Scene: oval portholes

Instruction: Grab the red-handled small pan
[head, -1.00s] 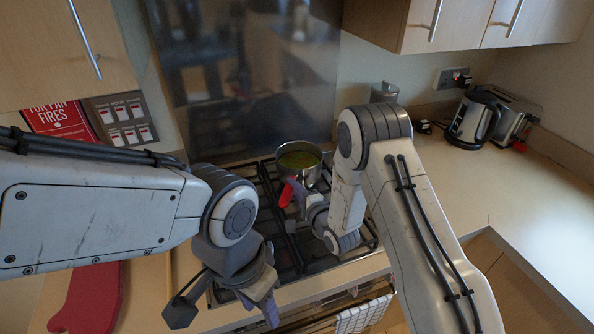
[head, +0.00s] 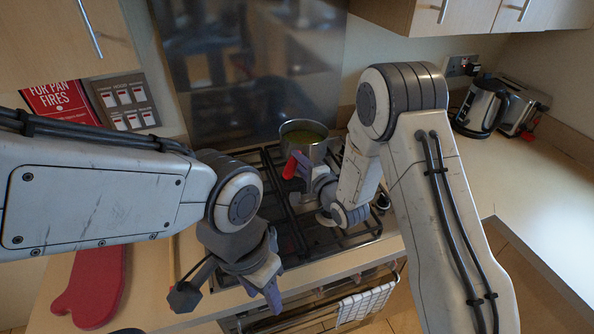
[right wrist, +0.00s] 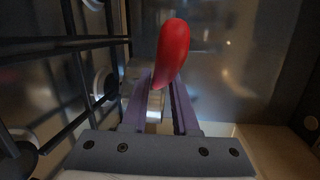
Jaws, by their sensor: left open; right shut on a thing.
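The small steel pan (head: 304,137) with a red handle (head: 291,165) is at the hob in the head view, with yellow-green contents. My right gripper (head: 303,174) is shut on the handle, which points towards me. In the right wrist view the red handle (right wrist: 173,48) rises from between the purple fingers of this gripper (right wrist: 157,98). The gripper and wrist hide the pan's underside, so I cannot tell how far it is above the hob. My left gripper (head: 262,290) is open and empty, low over the front of the cooker.
The black hob grates (head: 330,238) lie below the pan. A red mitt (head: 92,285) lies on the left counter. A kettle (head: 481,105) and a toaster (head: 520,108) stand at the back right. The right counter (head: 470,165) is mostly clear. A striped towel (head: 366,303) hangs at the oven front.

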